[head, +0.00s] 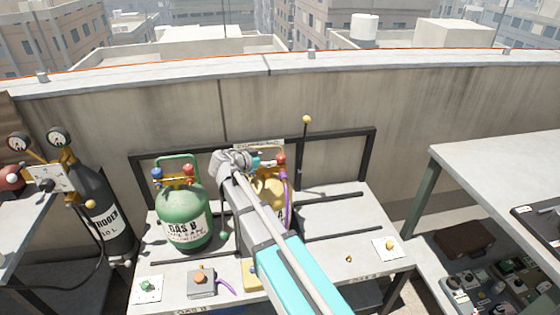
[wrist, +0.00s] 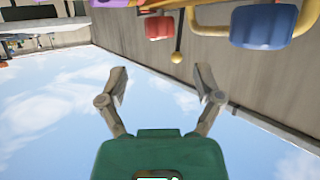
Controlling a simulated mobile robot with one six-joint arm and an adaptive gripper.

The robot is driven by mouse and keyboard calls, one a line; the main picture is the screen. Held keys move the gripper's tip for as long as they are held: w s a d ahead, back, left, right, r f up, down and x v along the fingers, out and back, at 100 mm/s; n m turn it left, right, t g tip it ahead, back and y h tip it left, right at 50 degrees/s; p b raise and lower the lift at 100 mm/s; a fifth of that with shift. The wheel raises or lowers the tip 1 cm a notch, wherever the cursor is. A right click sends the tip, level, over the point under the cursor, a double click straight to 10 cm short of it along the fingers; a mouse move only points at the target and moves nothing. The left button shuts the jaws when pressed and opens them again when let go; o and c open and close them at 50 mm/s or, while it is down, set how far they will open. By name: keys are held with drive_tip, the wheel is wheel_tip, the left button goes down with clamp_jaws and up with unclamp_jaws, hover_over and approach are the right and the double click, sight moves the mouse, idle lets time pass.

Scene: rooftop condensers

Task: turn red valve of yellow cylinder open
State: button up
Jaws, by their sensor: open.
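The yellow cylinder (head: 273,192) stands on the bench, mostly hidden behind my arm. Its red valve (head: 281,160) shows at its top right in the head view. In the wrist view, which looks upside down, the red valve (wrist: 158,27) is at the top, beyond and between the fingers, apart from them. A larger blue valve (wrist: 263,25) is at the upper right of that view. My gripper (wrist: 160,78) is open and empty, with both fingers spread. In the head view my wrist is just left of the cylinder top; the fingers cannot be made out there.
A green gas cylinder (head: 184,216) with red and blue valves stands to the left. A dark rack frame (head: 345,135) and a yellow-tipped rod (head: 306,120) stand behind. A dark nitrogen cylinder (head: 98,205) is further left. The bench right of the yellow cylinder is mostly clear.

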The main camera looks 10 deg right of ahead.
sight(280, 157)
drive_tip(key=b+x, duration=0.2)
drive_tip(key=x, duration=0.6)
drive_tip(key=shift+w+b, duration=0.1)
drive_tip(key=shift+b, duration=0.25)
drive_tip(key=c, duration=1.2)
drive_tip(key=shift+o, duration=0.2)
drive_tip(key=shift+d+n+t+y, duration=0.1)
drive_tip(key=shift+n+t+y, duration=0.2)
drive_tip(key=shift+n+t, duration=0.25)
drive_tip(key=shift+n+t+y, duration=0.25)
drive_tip(key=shift+y, duration=0.05)
drive_tip(key=o, duration=1.2)
drive_tip(key=shift+c, duration=0.2)
